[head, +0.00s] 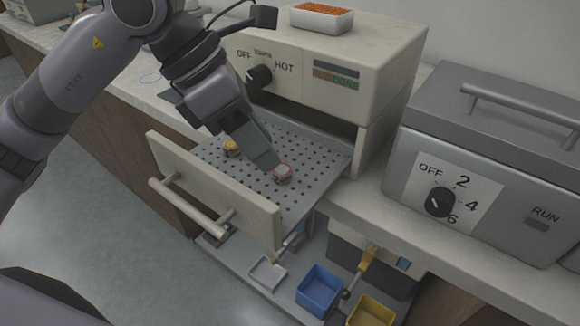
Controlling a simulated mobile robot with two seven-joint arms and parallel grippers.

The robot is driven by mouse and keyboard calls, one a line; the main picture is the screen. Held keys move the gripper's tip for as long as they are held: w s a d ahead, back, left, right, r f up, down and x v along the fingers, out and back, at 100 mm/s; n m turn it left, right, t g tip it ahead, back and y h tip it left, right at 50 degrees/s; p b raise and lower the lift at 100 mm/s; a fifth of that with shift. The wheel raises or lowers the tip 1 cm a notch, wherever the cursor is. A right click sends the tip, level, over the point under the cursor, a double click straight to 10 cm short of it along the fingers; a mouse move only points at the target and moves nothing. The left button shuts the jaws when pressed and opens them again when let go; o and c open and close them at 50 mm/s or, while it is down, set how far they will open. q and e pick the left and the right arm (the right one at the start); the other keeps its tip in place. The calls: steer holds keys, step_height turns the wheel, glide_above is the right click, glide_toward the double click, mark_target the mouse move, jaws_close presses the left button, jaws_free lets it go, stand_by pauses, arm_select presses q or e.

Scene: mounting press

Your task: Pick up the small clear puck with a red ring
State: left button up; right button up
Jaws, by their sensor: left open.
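The small clear puck with a red ring (283,174) sits on the perforated floor of an open drawer (315,160). My left gripper (266,160) reaches down into the drawer from above. Its tip is right beside the puck, on the puck's upper-left side in the head view. The gripper is open, though its fingers overlap in this view and I cannot tell whether one touches the puck. A second small puck with a yellow ring (232,148) lies further left on the same drawer floor, partly behind the gripper. My right gripper is not in view.
The drawer's front panel and handle (190,208) stick out over the floor. The oven body with an OFF/HOT knob (259,76) stands behind. A grey machine (490,150) is at right. Blue (319,291) and yellow (370,312) bins and a white tray (268,272) sit below.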

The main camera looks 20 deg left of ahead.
mark_target(277, 170)
arm_select(q)
steer(key=shift+w+a+f+t+y, duration=0.2)
steer(key=shift+w+a+t+y, duration=0.3)
steer(key=shift+a+y, duration=0.3)
steer(key=shift+w+f, duration=0.15)
steer(key=shift+f, duration=0.15)
steer(key=shift+w+x, duration=0.2)
steer(key=shift+x, duration=2.95)
steer(key=shift+d+r, duration=0.1)
steer(key=shift+d, duration=0.05)
steer(key=c, duration=0.8)
